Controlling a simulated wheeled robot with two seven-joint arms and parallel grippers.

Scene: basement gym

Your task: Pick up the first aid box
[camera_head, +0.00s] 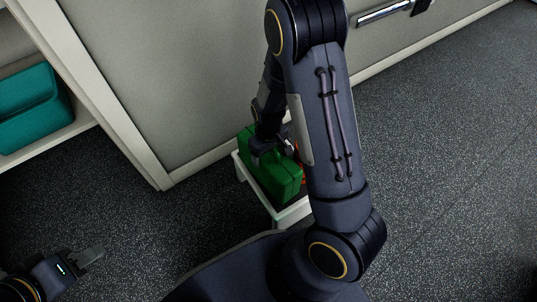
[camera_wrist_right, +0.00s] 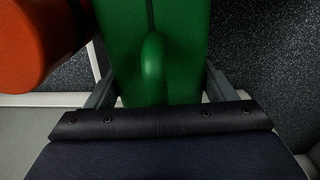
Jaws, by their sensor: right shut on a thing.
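The first aid box is a green case (camera_head: 274,176) on a small white stool (camera_head: 291,214) near the wall. My right gripper (camera_head: 272,146) reaches down onto its top from above. In the right wrist view the green box (camera_wrist_right: 187,50) fills the middle, its rounded handle (camera_wrist_right: 153,70) pointing toward the gripper. The right fingers (camera_wrist_right: 160,90) stand on both sides of the box and are shut on it. My left gripper (camera_head: 91,256) is low at the left, away from the box; its finger gap does not show clearly.
An orange-red object (camera_wrist_right: 38,40) stands close beside the box and is mostly hidden by my arm in the head view. A shelf with a teal bin (camera_head: 32,108) is at the left. The wall runs behind the stool. Speckled floor (camera_head: 450,150) at the right is clear.

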